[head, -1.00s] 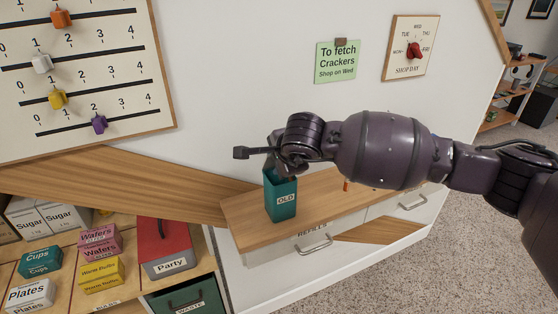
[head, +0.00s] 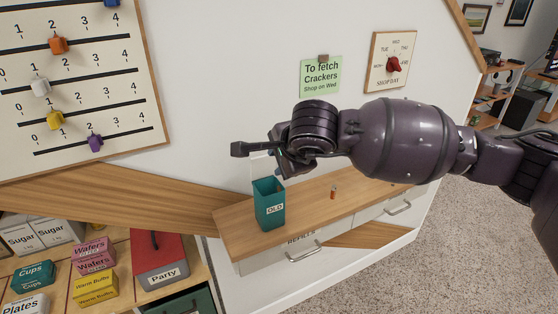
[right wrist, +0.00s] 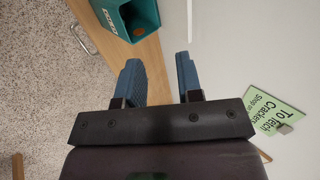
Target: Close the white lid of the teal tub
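The teal tub (head: 269,207), labelled OLD, stands upright on the wooden counter top. Its mouth is open. The white lid (head: 262,168) seems to stand raised behind the mouth, hard to tell from the white wall. In the right wrist view the tub (right wrist: 142,14) is at the top, with something orange-brown inside. My right gripper (head: 277,160) is above the tub's rim, partly hidden by its own wrist. In the right wrist view its two blue fingers (right wrist: 160,62) are apart with nothing between them. My left gripper is not in view.
A small orange item (head: 334,191) stands on the wooden counter top (head: 310,205) right of the tub. The white wall with a green note (head: 321,75) is close behind. A shelf with a red Party box (head: 157,264) and several small boxes is at the lower left.

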